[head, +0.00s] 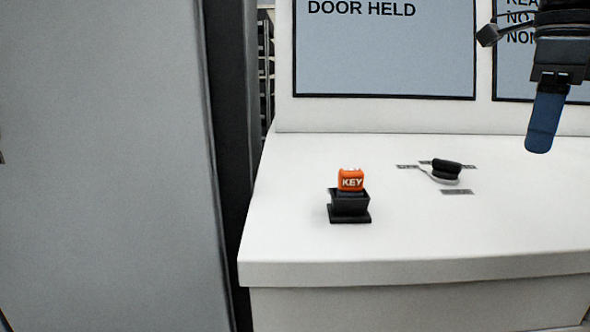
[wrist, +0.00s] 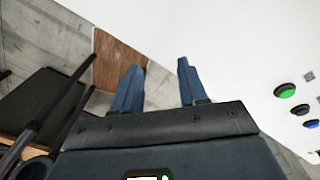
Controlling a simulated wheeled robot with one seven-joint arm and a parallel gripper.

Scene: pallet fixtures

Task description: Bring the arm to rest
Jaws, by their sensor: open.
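My gripper (wrist: 160,85) shows in the wrist view with its two blue fingers apart and nothing between them. In the head view, one blue finger of my gripper (head: 546,120) hangs at the upper right, in front of the back panel and above the white console. It touches nothing that I can see. The rest of my arm is mostly out of the head view.
A white console (head: 420,235) holds an orange KEY block (head: 350,181) in a black holder (head: 349,206) and a dark knob-like part (head: 446,169). A grey panel (head: 110,160) stands at left. Green (wrist: 285,90) and blue (wrist: 311,124) buttons show in the wrist view.

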